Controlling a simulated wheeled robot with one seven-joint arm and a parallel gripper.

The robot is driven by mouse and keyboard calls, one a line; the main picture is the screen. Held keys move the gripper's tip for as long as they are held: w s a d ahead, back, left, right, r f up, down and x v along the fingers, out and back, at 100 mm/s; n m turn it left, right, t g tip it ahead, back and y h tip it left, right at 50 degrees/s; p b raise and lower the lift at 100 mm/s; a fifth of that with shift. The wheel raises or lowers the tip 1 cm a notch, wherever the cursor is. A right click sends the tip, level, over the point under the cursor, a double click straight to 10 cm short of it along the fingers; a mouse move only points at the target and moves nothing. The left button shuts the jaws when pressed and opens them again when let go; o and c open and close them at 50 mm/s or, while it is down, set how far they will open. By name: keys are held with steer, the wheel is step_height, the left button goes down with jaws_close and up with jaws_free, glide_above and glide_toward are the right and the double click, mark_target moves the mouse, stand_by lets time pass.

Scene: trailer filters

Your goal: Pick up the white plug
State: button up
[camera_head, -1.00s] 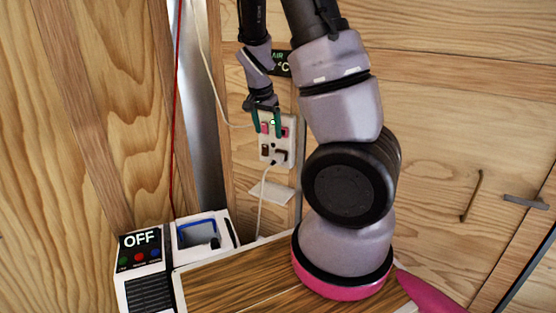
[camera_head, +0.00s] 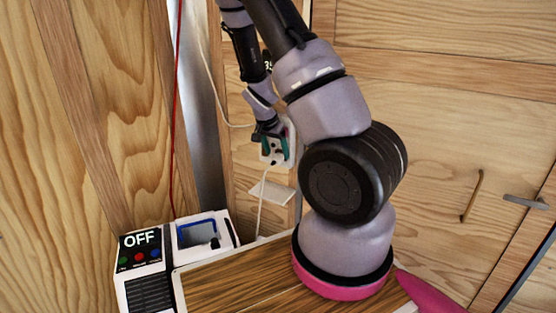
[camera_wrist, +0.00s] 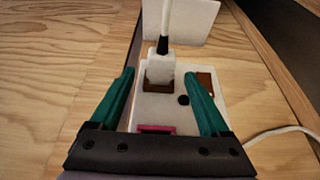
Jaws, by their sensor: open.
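The white plug (camera_wrist: 160,68) sits in a socket of the white outlet panel (camera_wrist: 150,112) in the wrist view. Its white cord leaves through a black collar toward the top of that view. My gripper (camera_wrist: 160,76) is open, with one green finger to the left of the plug and one to the right, both apart from it. In the head view my gripper (camera_head: 272,148) is in front of the outlet panel (camera_head: 291,128) on the wooden wall and hides much of it. The plug is not clearly visible there; a white cord (camera_head: 261,203) hangs below.
A white plate (camera_head: 271,191) sticks out below the panel. A box with an OFF display (camera_head: 140,242) stands at lower left, beside a white unit with a blue-edged opening (camera_head: 198,234). A red cord (camera_head: 174,110) hangs at left. A door handle (camera_head: 472,196) is at right.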

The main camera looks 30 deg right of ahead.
steer(key=shift+x, duration=1.05)
jaws_close()
steer(key=shift+r, duration=0.1)
steer(key=shift+s+a+r, duration=0.15)
steer(key=shift+a+r, duration=0.25)
steer(key=shift+r, duration=0.05)
steer(key=s+a+r, duration=0.7)
steer(key=a, duration=0.3)
steer(key=shift+s+a, duration=0.15)
steer(key=shift+a, duration=0.25)
